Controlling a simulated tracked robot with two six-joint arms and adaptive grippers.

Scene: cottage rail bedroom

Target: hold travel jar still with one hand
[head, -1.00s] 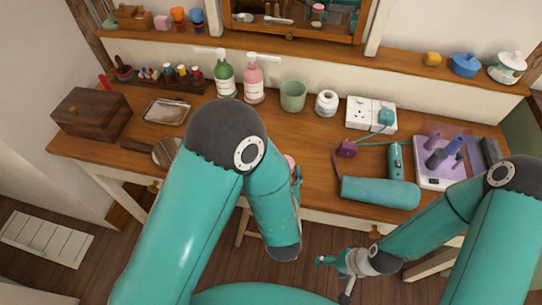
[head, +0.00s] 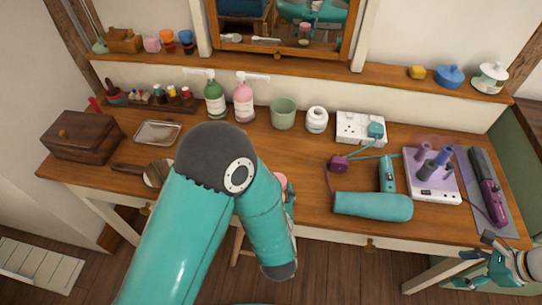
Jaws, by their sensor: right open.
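A pink-topped thing (head: 280,182), which may be the travel jar, shows just past my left forearm at the desk's front edge. Most of it is hidden. My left gripper (head: 290,196) is mostly behind my forearm; only a sliver shows next to the pink top, and its fingers cannot be made out. A small pink-topped shape also shows in the mirror. My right gripper (head: 482,247) is open and empty at the lower right, by the desk's right front corner, well apart from the pink top.
The wooden desk (head: 290,160) holds a white jar (head: 316,119), a green cup (head: 283,113), two pump bottles, a teal hair dryer (head: 372,206), a socket block (head: 360,128) and a purple curling iron (head: 488,187). A wooden box (head: 82,136) stands left. The desk's middle is fairly clear.

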